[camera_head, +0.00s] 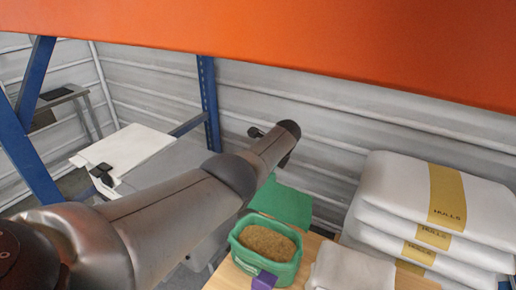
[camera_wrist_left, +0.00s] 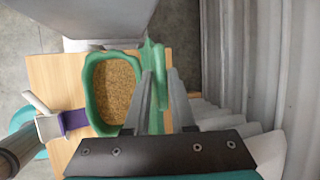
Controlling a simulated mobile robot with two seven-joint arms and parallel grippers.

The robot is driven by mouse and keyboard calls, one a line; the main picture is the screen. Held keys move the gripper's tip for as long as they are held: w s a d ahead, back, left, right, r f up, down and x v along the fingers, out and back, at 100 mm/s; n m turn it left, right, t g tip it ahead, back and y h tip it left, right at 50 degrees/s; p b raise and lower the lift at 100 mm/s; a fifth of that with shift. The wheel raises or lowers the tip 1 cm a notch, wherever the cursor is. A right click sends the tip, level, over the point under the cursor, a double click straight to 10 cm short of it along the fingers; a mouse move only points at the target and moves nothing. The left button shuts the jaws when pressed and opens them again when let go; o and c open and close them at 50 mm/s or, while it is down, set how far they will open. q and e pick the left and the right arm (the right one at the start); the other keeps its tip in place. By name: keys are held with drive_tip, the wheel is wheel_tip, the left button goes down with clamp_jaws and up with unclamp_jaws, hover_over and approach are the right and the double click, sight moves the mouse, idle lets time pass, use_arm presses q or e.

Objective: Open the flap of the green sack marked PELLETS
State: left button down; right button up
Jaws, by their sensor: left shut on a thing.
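The green sack (camera_head: 240,258) stands on a wooden surface at the bottom centre of the head view. Its mouth is open and brown pellets (camera_head: 268,241) show inside. Its green flap (camera_head: 285,204) is folded back behind the mouth. No PELLETS marking can be read. In the wrist view the sack (camera_wrist_left: 92,88) lies left of my left gripper (camera_wrist_left: 162,78), whose fingers are shut on the green flap (camera_wrist_left: 156,60). In the head view my left arm hides these fingers. A grey gripper part, apparently my right gripper (camera_wrist_left: 47,122), is beside the purple piece (camera_wrist_left: 75,120) on the sack.
White sacks marked HULLS (camera_head: 400,200) are stacked on the right. Another white sack (camera_head: 345,268) lies close to the green one. A blue post (camera_head: 208,100) and a corrugated wall (camera_head: 330,130) stand behind. An orange beam (camera_head: 300,40) crosses the top.

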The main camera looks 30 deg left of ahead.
use_arm(q)
drive_tip(key=c, duration=1.1)
unclamp_jaws()
drive_tip(key=shift+w+r, duration=0.3)
drive_tip(key=shift+r, duration=0.15)
drive_tip(key=shift+o, duration=1.3)
drive_tip(key=shift+s+f, duration=0.1)
drive_tip(key=shift+f, duration=0.15)
drive_tip(key=shift+s, duration=0.1)
drive_tip(key=shift+s+r+p, duration=0.15)
drive_tip(key=shift+r+p, duration=0.2)
drive_tip(key=shift+p, duration=0.1)
drive_tip(key=s+p+v, duration=0.2)
drive_tip(key=p+v, duration=0.4)
drive_tip(key=v, duration=1)
drive_tip(key=shift+p, duration=0.4)
drive_tip(key=shift+w, duration=0.1)
